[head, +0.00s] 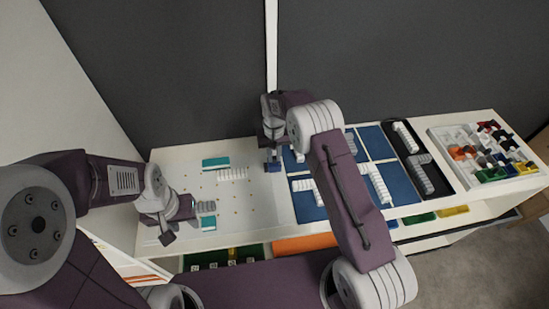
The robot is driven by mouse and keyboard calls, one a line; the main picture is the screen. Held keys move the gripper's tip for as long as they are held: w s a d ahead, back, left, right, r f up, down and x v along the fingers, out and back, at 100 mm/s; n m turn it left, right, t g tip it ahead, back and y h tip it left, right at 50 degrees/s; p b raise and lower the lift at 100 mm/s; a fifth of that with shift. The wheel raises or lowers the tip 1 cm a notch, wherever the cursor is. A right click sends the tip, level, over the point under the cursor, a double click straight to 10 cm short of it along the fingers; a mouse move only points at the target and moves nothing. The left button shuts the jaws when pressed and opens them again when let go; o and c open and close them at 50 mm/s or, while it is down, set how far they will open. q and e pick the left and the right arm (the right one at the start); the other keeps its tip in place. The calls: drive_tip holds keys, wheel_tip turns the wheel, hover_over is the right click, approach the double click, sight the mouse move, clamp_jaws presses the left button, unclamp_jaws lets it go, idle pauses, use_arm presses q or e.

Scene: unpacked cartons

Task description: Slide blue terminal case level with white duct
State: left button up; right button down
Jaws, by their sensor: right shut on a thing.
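My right gripper (271,153) reaches down at the back middle of the white panel (255,212). It is shut on a small dark blue case (272,167), partly hidden by the fingers, close to the panel. A white ribbed piece, seemingly the duct (232,174), lies left of the blue case with a gap between them. I cannot tell from this angle whether their edges line up. My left gripper (180,224) hangs over the panel's left front part; its fingers look apart, with nothing seen between them.
Teal blocks lie on the panel at the back (215,163) and front (208,222). Blue mats (307,210) with grey ribbed pieces, a black tray (411,147) and a white parts tray (453,134) stand to the right. My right arm hides part of the mats. The panel's middle is clear.

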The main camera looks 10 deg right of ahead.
sight(274, 159)
drive_tip(key=shift+s, duration=0.65)
drive_tip(key=c, duration=1.4)
unclamp_jaws()
drive_tip(key=shift+s+r, duration=0.1)
drive_tip(key=shift+s, duration=0.15)
drive_tip(key=shift+o, duration=0.2)
drive_tip(key=shift+w+f, duration=0.25)
drive_tip(key=shift+w, duration=0.2)
drive_tip(key=shift+w+r, duration=0.1)
drive_tip(key=shift+r, duration=0.05)
wheel_tip(274, 159, up, 8)
drive_tip(key=shift+f+b, duration=0.1)
drive_tip(key=shift+b, duration=0.5)
drive_tip(key=shift+r, duration=0.5)
use_arm(q)
drive_tip(key=shift+s+f, duration=0.35)
drive_tip(key=shift+f, duration=0.2)
drive_tip(key=shift+s, duration=0.1)
use_arm(e)
drive_tip(key=shift+d, duration=0.1)
